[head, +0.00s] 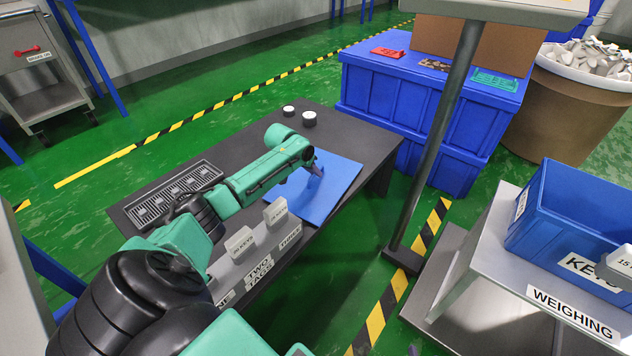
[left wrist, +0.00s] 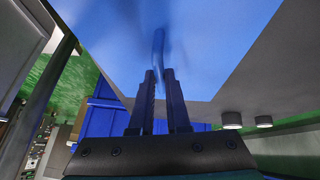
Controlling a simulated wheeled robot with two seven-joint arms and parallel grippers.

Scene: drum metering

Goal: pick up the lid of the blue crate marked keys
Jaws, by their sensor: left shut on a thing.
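The flat blue lid (head: 335,195) is at the right end of the dark table (head: 350,130), with an upright blue grip on top. My left gripper (head: 316,170) is shut on this grip; in the left wrist view the grip of the lid (left wrist: 158,50) stands between the fingertips (left wrist: 160,75). I cannot tell whether the lid touches the table or is slightly raised. The blue crate marked keys (head: 545,228) stands without a lid on the weighing stand at the right.
Two white-topped pots (head: 309,119) stand at the table's back edge. Grey tags (head: 240,243) stand along its front edge, and a slotted tray (head: 175,195) lies at left. A grey post (head: 440,130) rises between the table and the weighing stand (head: 470,270).

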